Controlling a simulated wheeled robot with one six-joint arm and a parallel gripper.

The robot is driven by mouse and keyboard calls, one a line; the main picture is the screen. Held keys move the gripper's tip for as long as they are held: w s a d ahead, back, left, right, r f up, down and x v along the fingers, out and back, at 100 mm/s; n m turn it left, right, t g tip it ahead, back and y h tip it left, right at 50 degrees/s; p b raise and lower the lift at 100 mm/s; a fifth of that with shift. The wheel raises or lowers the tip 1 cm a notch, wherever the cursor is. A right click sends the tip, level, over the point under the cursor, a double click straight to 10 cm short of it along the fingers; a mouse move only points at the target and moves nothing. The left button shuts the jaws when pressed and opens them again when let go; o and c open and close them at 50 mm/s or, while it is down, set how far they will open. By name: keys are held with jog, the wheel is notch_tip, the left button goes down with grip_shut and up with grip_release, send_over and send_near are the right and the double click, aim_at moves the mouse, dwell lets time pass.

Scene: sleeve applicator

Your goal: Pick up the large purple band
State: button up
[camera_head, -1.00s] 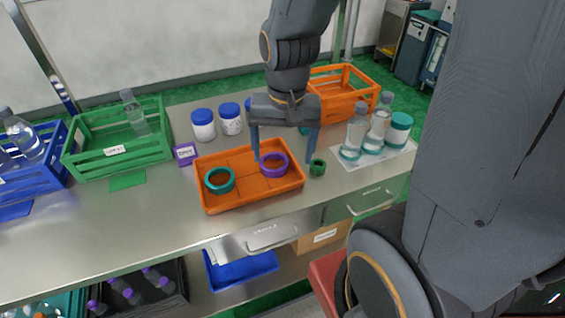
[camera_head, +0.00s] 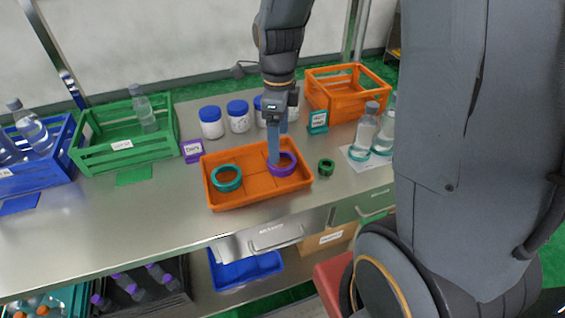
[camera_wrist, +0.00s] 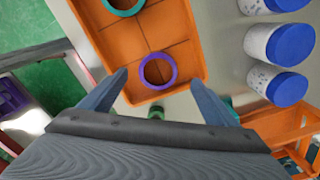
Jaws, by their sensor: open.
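The large purple band (camera_head: 282,171) lies in the right part of an orange tray (camera_head: 235,202). A teal band (camera_head: 227,185) lies in the tray's left part. My gripper (camera_head: 275,160) points down at the purple band, and its finger hides part of the band's far side. In the wrist view the purple band (camera_wrist: 158,84) lies between and beyond the two fingertips of my open gripper (camera_wrist: 158,78), with nothing held. The wrist view also shows the teal band (camera_wrist: 122,5) at the top edge.
A small green band (camera_head: 326,167) lies on the bench right of the tray. Several blue-lidded jars (camera_head: 238,116) stand behind it. An orange crate (camera_head: 345,105) and a bottle (camera_head: 364,130) are on the right. A green crate (camera_head: 100,158) is on the left.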

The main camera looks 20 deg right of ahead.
aim_at(279, 166)
jog(key=shift+s+a+f+p, duration=0.1)
jog(key=shift+f+p, duration=0.4)
jog(key=shift+f, duration=1.15)
jog(key=shift+s+f+p, duration=0.1)
jog(key=shift+f+p, duration=0.35)
jog(key=shift+f, duration=1.2)
jog(key=c, duration=1.1)
